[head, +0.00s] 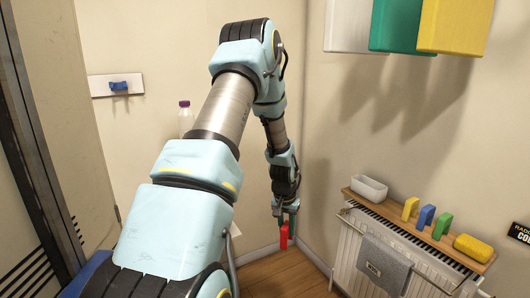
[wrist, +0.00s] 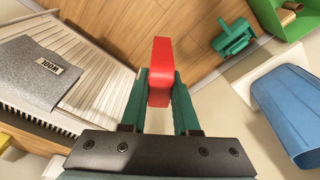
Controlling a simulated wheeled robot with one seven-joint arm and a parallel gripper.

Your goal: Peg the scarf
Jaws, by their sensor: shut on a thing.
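My gripper (wrist: 161,92) is shut on a red peg (wrist: 161,62), which sticks out past the fingertips. In the head view the red peg (head: 284,237) hangs below my gripper (head: 287,212), near the room corner and left of the radiator. A grey cloth with a small label, which looks like the scarf (head: 385,268), hangs over a rail in front of the radiator. The scarf (wrist: 32,72) also shows at the left of the wrist view, apart from the peg. A yellow peg (head: 410,209), a blue peg (head: 426,217) and a green peg (head: 442,227) stand on the shelf.
The wooden shelf (head: 391,222) above the white radiator (head: 352,262) also bears a white tray (head: 369,187) and a yellow sponge (head: 473,248). In the wrist view a green object (wrist: 234,40) lies on the floor, near a green box (wrist: 272,14) and a blue bin (wrist: 290,110).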

